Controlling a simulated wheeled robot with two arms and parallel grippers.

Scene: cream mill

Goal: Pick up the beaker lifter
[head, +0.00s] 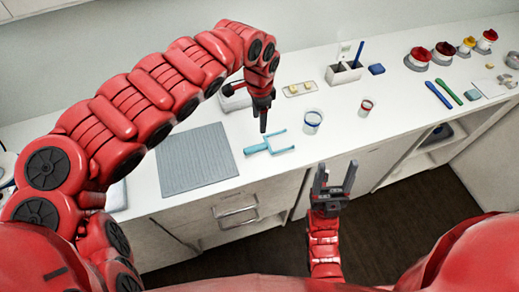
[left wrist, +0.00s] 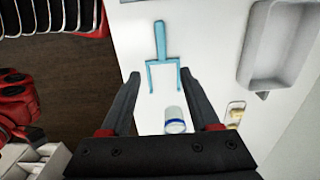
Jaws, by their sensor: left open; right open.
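The beaker lifter (head: 258,149) is a light blue two-pronged fork with a flat handle. It lies flat on the white counter, prongs pointing right, between a grey mat and a beaker. In the left wrist view the lifter (left wrist: 161,48) shows with its prongs towards my fingers. My left gripper (head: 263,128) is open and empty above the counter, just behind the lifter in the head view; I see no contact. My right gripper (head: 336,172) is open and empty in front of the counter edge, to the right of the lifter.
A blue-banded beaker (head: 313,121) stands right of the lifter, with a red-banded beaker (head: 366,106) beyond. A grey ribbed mat (head: 195,160) lies to the left. A small tray (head: 313,86) with yellow pieces is behind. Drawers with handles (head: 236,212) are below the counter edge.

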